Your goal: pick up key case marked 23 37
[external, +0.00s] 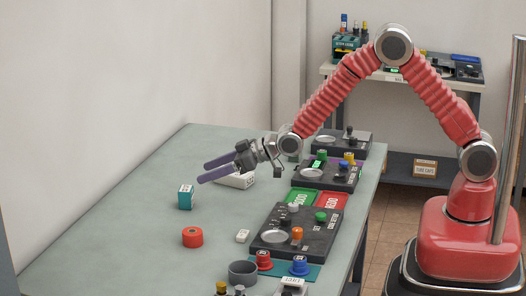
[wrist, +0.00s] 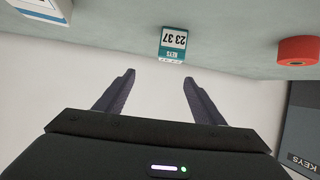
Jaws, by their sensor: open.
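The key case (wrist: 173,40) is a small teal block with a white label reading 23 37, upside down in the wrist view. In the external view the teal case (external: 186,197) stands upright on the green-grey table, towards its left side. In the wrist view the case lies beyond the gap between the fingertips (wrist: 160,80).
A red round object (external: 193,237) and a small white block (external: 242,236) are in front on the table (external: 140,215). A white box (external: 236,180) sits below my wrist. Black panels with knobs (external: 272,243) line the right side. A wall (external: 90,110) rises behind.

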